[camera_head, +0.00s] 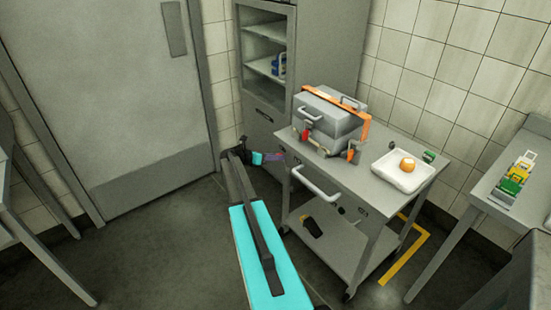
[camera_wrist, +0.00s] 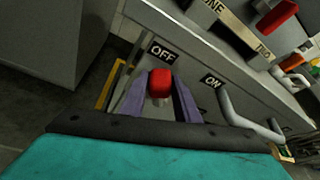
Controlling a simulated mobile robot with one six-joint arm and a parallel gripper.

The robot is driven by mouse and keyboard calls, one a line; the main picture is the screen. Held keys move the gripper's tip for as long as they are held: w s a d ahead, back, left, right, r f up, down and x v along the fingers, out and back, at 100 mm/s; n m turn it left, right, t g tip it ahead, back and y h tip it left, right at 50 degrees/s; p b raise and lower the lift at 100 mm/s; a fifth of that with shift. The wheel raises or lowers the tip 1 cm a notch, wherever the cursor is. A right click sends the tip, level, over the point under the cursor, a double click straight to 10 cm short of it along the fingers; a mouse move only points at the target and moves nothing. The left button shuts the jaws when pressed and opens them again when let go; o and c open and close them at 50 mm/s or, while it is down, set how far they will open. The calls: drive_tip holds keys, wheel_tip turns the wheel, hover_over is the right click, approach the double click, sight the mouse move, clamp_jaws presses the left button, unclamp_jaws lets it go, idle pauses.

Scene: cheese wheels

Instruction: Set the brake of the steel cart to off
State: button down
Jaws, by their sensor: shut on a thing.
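The steel cart (camera_head: 352,182) stands in the middle right of the head view, with a light handle (camera_head: 316,184) on its near side. In the wrist view its side panel (camera_wrist: 190,45) carries an OFF label (camera_wrist: 162,52) and, to the right, an ON label (camera_wrist: 211,81). A red brake knob (camera_wrist: 160,80) sits just below the OFF label, well left of ON. My gripper (camera_wrist: 158,92) has its purple fingers on both sides of the knob, shut on it. In the head view my gripper (camera_head: 274,157) is at the cart's left end, partly dark and small.
On the cart stand a grey box with orange straps (camera_head: 330,115) and a white tray (camera_head: 387,176) with an orange round piece (camera_head: 407,164). A dark object (camera_head: 312,227) lies on the lower shelf. A cabinet (camera_head: 314,60) stands behind; a side table (camera_head: 500,208) is at right.

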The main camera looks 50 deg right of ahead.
drive_tip(key=c, duration=1.4)
unclamp_jaws()
drive_tip(key=shift+w+f, duration=0.15)
drive_tip(key=shift+w, duration=0.2)
drive_tip(key=shift+s, duration=0.15)
drive_tip(key=shift+a, duration=0.1)
drive_tip(key=b+v, duration=0.2)
drive_tip(key=v, duration=1.1)
drive_tip(key=shift+a+r, duration=0.2)
drive_tip(key=shift+a, duration=0.05)
